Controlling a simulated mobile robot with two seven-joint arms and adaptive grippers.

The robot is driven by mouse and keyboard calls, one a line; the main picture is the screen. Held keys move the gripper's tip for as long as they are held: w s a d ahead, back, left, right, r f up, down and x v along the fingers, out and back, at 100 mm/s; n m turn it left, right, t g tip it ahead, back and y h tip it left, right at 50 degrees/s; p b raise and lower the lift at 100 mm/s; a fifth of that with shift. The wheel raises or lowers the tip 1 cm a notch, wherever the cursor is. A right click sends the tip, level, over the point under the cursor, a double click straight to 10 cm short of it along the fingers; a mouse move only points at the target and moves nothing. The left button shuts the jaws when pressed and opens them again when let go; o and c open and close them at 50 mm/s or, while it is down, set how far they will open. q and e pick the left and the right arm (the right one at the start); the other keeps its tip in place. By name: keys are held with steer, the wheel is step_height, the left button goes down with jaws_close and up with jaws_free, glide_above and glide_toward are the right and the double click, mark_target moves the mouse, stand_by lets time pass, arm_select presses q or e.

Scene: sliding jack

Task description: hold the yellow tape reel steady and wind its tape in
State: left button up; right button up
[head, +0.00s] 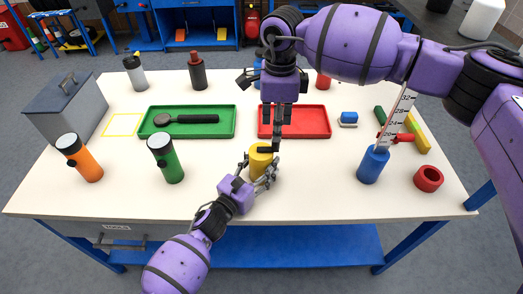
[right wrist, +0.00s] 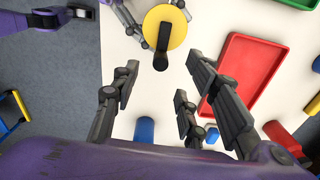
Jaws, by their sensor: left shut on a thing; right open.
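The yellow tape reel (head: 258,166) stands near the front middle of the white table, with a black crank (head: 266,150) on top. My left gripper (head: 264,172) is shut on the reel from the front. In the right wrist view the reel (right wrist: 178,27) shows from above, with the crank's dark knob (right wrist: 160,61) at its lower edge. My right gripper (head: 277,143) points down, just above and behind the crank. Its fingers (right wrist: 162,72) are spread and empty, with the knob near the gap between their tips. I cannot make out any tape leaving the reel.
A red tray (head: 318,134) lies close behind right, a green tray (head: 226,134) with a dark-handled tool behind left. A green bottle (head: 166,160) stands left. A blue cylinder (head: 371,168) by a white numbered strip and a red ring (head: 428,179) stand right. The front edge is clear.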

arm_select(q)
steer(key=o, duration=1.5)
